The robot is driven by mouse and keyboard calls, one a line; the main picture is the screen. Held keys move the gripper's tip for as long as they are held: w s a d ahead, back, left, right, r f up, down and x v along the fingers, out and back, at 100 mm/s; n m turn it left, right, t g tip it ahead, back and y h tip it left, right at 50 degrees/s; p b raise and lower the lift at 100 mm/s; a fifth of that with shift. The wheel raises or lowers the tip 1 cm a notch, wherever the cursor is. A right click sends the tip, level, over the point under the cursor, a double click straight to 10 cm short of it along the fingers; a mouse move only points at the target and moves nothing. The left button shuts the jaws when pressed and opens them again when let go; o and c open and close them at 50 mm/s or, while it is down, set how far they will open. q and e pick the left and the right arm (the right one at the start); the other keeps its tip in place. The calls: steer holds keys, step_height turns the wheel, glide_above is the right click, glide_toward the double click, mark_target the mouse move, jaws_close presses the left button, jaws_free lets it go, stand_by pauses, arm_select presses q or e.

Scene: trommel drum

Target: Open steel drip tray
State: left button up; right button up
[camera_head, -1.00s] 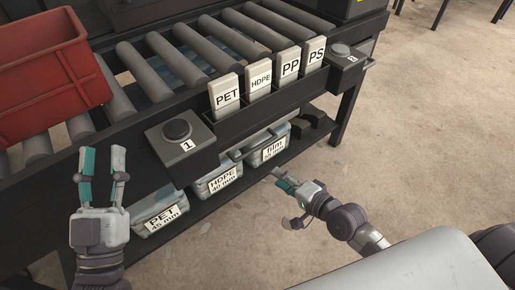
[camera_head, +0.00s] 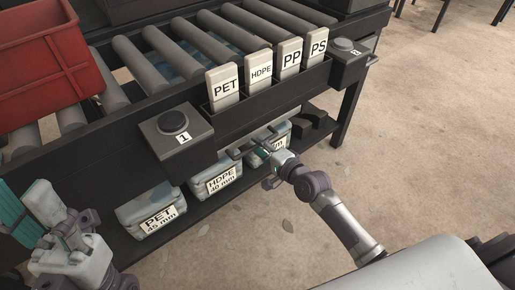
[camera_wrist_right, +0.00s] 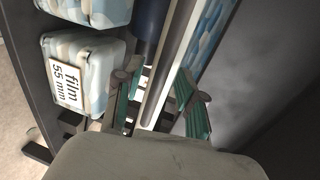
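My right gripper (camera_head: 258,149) is low at the front of the conveyor bench, by the film box. In the right wrist view its fingers (camera_wrist_right: 157,105) are apart, one on each side of a long pale metal bar (camera_wrist_right: 172,65). The bar looks like the front edge or handle of the steel drip tray; I cannot tell whether the fingers touch it. A blue-and-white patterned surface (camera_wrist_right: 212,35) lies beside the bar, perhaps the tray's inside. In the head view the tray is mostly hidden under the rollers. My left gripper (camera_head: 28,208) is open and empty at the lower left.
Boxes labelled PET (camera_head: 152,210), HDPE (camera_head: 215,180) and film (camera_wrist_right: 82,75) stand on the lower shelf. Label blocks and button box 1 (camera_head: 176,130) line the bench front. A red crate (camera_head: 45,65) sits on the rollers.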

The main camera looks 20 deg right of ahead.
steer(key=shift+w+a+f, duration=0.1)
steer(key=shift+w+a, duration=0.15)
steer(key=shift+w, duration=0.4)
jaws_close()
